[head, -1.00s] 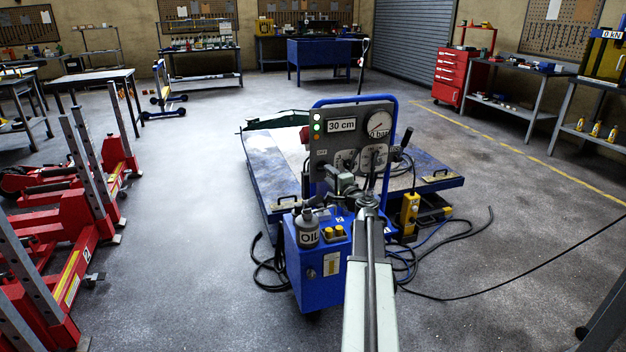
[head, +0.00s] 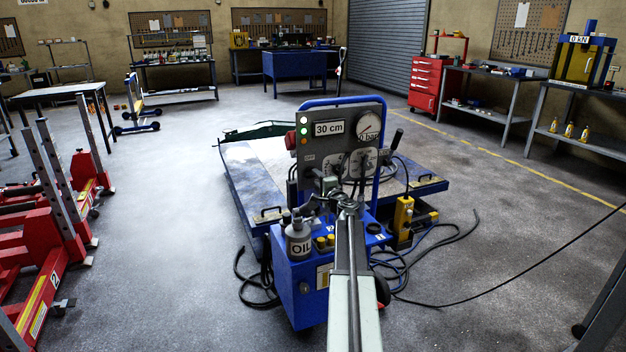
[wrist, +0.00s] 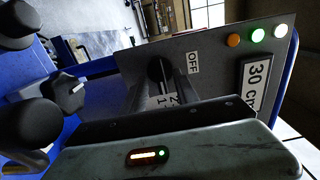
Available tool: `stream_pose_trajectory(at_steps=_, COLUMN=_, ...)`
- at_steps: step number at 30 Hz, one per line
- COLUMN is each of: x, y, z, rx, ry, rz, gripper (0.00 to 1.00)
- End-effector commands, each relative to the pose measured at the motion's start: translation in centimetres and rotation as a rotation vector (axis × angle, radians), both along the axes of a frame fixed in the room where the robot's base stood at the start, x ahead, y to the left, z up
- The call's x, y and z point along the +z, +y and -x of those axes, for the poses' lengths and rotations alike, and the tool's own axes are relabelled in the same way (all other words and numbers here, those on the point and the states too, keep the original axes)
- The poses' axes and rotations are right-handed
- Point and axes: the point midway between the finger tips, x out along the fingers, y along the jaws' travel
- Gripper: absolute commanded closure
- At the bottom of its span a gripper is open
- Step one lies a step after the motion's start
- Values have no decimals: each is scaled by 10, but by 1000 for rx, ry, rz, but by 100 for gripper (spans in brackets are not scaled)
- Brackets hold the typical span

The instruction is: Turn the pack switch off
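In the wrist view, a black rotary knob (wrist: 159,71) sits on the grey panel beside an OFF label (wrist: 193,62). The number marks by the knob are partly hidden. My gripper (wrist: 163,82) is close to the panel, its fingers apart on either side of the knob. I cannot tell whether they touch it. In the head view, the panel (head: 347,113) stands upright on the blue power pack (head: 303,277), and my gripper (head: 327,190) is in front of its lower part. The knob is hard to make out there.
Lit lamps (wrist: 257,34) and a 30 cm display (wrist: 257,84) are on the panel. An oil bottle (head: 298,238) stands on the pack. Hoses (head: 440,243) lie on the floor at right.

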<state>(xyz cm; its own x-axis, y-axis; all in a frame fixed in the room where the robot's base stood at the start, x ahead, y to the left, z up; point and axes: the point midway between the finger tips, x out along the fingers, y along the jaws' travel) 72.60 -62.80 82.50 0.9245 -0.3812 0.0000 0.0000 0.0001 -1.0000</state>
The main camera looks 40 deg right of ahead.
Motion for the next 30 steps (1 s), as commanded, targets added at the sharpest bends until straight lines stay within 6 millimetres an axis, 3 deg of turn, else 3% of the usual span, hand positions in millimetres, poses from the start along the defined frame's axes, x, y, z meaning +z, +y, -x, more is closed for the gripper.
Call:
stream_pose_trajectory(at_steps=3, x=0, y=-7, z=-15, rx=0, ry=0, rz=0, gripper=64)
stream_pose_trajectory(at_steps=10, x=0, y=-6, z=-16, rx=0, ry=0, rz=0, gripper=64)
stream_pose_trajectory(at_steps=14, x=0, y=-5, z=-16, rx=0, ry=0, rz=0, gripper=97)
stream_pose_trajectory(at_steps=15, x=0, y=-5, z=-16, rx=1, ry=0, rz=0, gripper=100)
stream_pose_trajectory(at_steps=18, x=0, y=2, z=-20, rx=8, ry=0, rz=0, gripper=100)
stream_pose_trajectory(at_steps=30, x=0, y=-2, z=-19, rx=7, ry=37, rz=91, gripper=100)
